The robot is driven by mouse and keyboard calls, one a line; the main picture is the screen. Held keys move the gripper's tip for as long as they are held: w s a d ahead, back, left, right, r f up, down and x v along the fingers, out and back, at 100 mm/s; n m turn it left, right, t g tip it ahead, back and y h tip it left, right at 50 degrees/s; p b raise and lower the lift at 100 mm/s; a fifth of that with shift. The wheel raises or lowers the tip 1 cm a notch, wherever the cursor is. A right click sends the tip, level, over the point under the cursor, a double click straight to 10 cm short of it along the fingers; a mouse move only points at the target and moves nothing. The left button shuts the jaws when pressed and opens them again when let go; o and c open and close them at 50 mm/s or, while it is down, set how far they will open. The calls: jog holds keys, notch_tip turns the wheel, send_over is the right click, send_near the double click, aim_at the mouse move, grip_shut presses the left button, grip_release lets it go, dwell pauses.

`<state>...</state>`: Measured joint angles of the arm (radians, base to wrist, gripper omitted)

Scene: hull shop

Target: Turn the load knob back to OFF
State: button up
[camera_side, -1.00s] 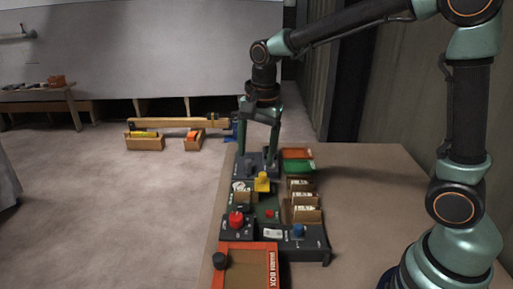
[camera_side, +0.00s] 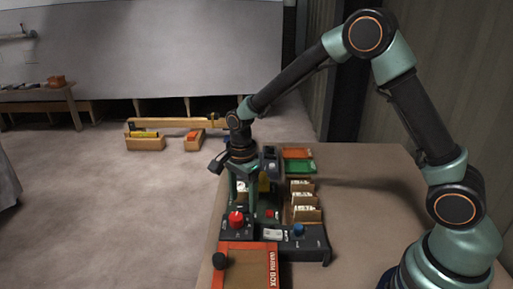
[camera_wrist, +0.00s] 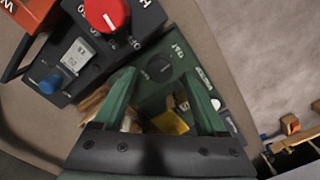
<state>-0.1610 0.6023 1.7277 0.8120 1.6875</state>
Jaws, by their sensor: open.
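My gripper (camera_side: 243,204) is open and points down over the row of control boxes in the side view. In the wrist view my gripper (camera_wrist: 155,77) has its fingers apart, with a black round knob (camera_wrist: 160,68) on a dark green panel showing between and just beyond the tips. I cannot tell whether the fingers touch it. A red knob (camera_wrist: 107,13) with a white pointer line sits on a dark box beside it; it also shows in the side view (camera_side: 236,218). A blue knob (camera_wrist: 51,84) is next to a small display.
A yellow part (camera_wrist: 170,122) lies behind the fingers. Card holders (camera_side: 304,202) and green (camera_side: 299,167) and orange trays stand to the right. The table (camera_side: 370,190) is bare farther right.

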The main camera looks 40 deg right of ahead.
aim_at(243, 207)
jog(key=shift+f, duration=1.35)
grip_shut()
